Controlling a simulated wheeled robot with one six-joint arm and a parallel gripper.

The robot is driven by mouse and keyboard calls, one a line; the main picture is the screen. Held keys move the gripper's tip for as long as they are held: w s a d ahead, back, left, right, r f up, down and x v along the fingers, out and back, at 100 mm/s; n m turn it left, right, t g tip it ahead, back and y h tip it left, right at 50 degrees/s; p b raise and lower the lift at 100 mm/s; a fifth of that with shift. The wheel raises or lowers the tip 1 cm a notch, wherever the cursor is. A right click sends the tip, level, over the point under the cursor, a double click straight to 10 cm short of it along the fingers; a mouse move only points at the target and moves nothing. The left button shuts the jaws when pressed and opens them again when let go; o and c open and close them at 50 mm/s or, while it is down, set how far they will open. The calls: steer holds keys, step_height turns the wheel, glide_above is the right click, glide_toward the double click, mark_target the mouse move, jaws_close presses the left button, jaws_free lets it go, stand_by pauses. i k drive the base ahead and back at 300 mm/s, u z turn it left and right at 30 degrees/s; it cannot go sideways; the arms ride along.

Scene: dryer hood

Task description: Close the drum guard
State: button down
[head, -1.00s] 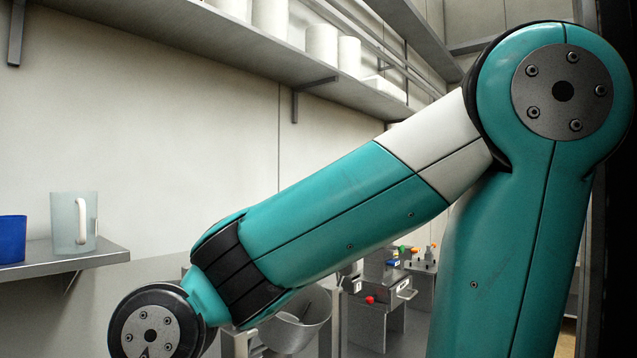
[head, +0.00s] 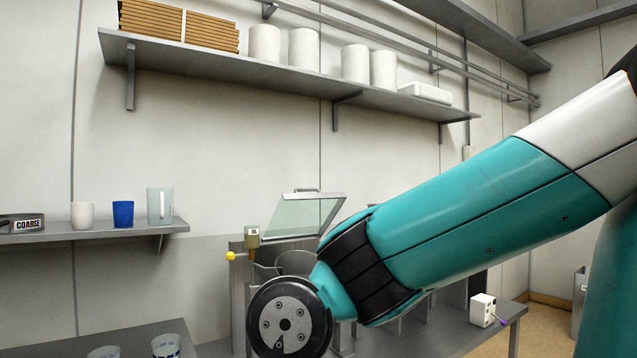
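The drum guard (head: 303,216) looks like a clear, framed panel with a small handle on its top edge. It is raised and leans back over the machine in the middle of the head view. A grey round drum (head: 295,262) shows partly below it, and my arm hides the rest. My teal and white arm crosses the right side, with its round wrist joint in front of the machine. My gripper is out of the picture, below the lower edge.
A wall shelf (head: 60,236) holds several cups. A white box (head: 483,310) stands on the bench at right. A high shelf (head: 290,82) runs above.

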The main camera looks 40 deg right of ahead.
mark_target(320, 195)
steer(key=z, duration=0.85)
steer(key=i, duration=0.15)
steer(key=u, duration=0.1)
